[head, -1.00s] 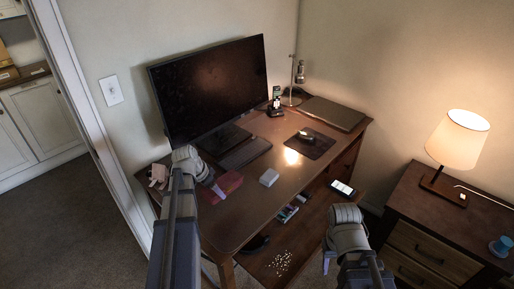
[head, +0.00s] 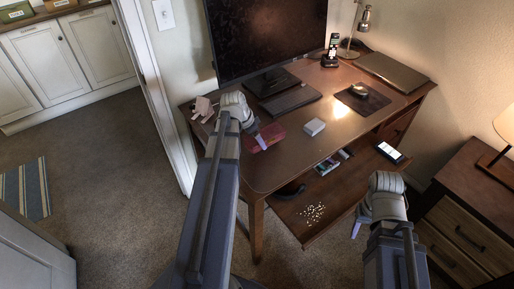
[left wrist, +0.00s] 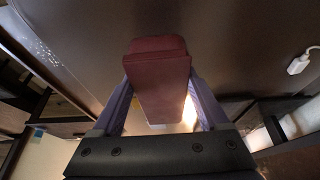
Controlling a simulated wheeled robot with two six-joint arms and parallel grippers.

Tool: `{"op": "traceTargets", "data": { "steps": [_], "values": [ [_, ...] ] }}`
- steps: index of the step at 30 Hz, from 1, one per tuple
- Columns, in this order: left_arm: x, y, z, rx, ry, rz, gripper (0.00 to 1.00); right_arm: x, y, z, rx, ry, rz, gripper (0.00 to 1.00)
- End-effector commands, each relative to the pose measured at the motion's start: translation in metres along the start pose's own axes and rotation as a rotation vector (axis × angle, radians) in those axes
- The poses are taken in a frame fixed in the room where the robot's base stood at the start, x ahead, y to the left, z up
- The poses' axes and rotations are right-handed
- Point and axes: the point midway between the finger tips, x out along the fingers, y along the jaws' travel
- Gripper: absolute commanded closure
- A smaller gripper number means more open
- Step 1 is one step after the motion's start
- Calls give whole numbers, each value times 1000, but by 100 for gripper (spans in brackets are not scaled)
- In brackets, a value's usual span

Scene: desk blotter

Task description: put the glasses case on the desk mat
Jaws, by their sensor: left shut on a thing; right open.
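The glasses case, a dark red box (left wrist: 158,75), is between the two fingers of my left gripper (left wrist: 160,92) in the left wrist view. In the head view the case (head: 272,134) shows at the left part of the desk, partly behind my left gripper (head: 260,141). I cannot tell whether it touches the desktop. The desk mat (head: 378,101) is a dark rectangle at the right part of the desk, with a mouse-like object on it. My right gripper (head: 358,227) is open, in front of the desk and away from the case.
A keyboard (head: 292,104) and monitor (head: 270,38) are behind. A closed laptop (head: 393,71) and lamp (head: 361,22) are at the back right. A phone (head: 389,152) lies on the lower shelf. The front desktop is clear.

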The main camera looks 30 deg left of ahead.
Motion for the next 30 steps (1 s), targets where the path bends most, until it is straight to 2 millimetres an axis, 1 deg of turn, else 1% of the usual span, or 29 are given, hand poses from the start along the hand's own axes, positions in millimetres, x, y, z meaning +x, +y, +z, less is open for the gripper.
{"op": "traceTargets", "data": {
  "steps": [6, 9, 18, 22, 23, 28, 29, 30],
  "values": [
    [26, 0, 10, 0, 0, 0, 81, 27, -3, -2, 0, 0, 0, 50],
    [34, 0, 14, 0, 0, 0, 81, 37, -4, -2, 0, 0, 0, 50],
    [33, 0, 14, 0, 0, 0, 81, 35, -3, -2, -1, 0, 0, 50],
    [37, 0, 15, 0, 0, 0, 81, 40, -4, -2, -1, 0, 0, 50],
    [37, 0, 15, 0, 0, 0, 22, 39, -4, -2, -1, 0, 0, 50],
    [36, 0, 15, 0, 0, 0, 3, 38, -4, -2, 0, 0, 0, 50],
    [36, 0, 15, 0, 0, 0, 0, 38, -4, -2, 0, 0, 0, 50],
    [36, 0, 15, 0, 0, 0, 0, 38, -4, -2, 0, 0, 0, 50]
  ]
}}
